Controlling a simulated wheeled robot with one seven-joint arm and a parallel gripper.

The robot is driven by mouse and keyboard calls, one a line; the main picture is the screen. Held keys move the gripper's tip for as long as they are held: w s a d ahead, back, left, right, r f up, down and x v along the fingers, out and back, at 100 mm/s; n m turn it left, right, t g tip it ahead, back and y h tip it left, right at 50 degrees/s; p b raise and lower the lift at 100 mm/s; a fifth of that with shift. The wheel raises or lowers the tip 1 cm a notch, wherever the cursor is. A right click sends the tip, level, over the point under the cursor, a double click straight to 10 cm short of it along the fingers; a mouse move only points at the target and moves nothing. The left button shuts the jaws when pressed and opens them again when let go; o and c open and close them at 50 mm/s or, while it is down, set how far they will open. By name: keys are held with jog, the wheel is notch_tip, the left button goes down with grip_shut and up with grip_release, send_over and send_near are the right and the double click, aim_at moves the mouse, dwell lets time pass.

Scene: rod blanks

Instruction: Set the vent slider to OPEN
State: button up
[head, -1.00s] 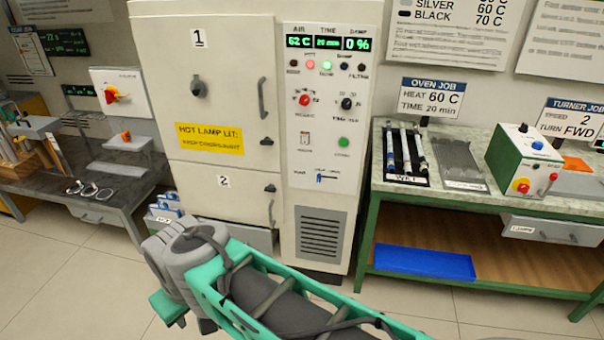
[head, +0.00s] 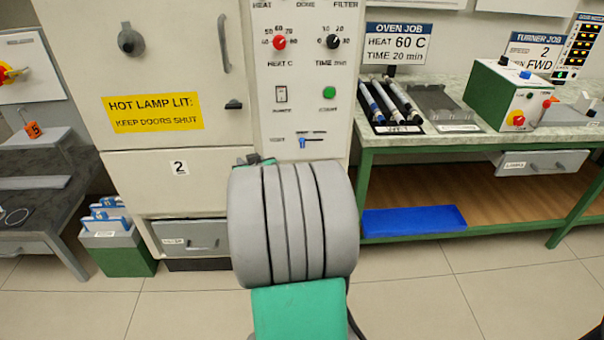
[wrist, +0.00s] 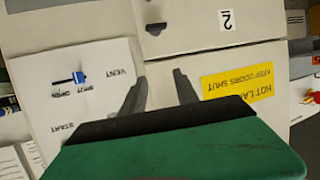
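The vent slider (head: 302,142) is a small blue knob on a short dark slot, low on the oven's control panel (head: 275,112). In the head view it sits at the slot's left end. In the head view my arm hides the fingers.
Above the slider are a green button (head: 329,92), a rocker switch (head: 281,94) and two dials. The oven doors (head: 150,70) with a yellow hot-lamp sign (head: 153,112) are left of the panel. A green-framed bench (head: 455,143) stands to the right.

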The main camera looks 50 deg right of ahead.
aim_at(303, 144)
jog(key=s+d+f+m+h+b, duration=0.35)
jog(key=s+d+h, duration=0.4)
jog(key=d, duration=0.65)
jog(key=shift+y, duration=0.75)
jog(key=x, duration=0.7)
jog(key=shift+s+d+f, duration=0.2)
jog(key=shift+s+d, duration=0.15)
jog(key=shift+s, duration=0.05)
grip_shut()
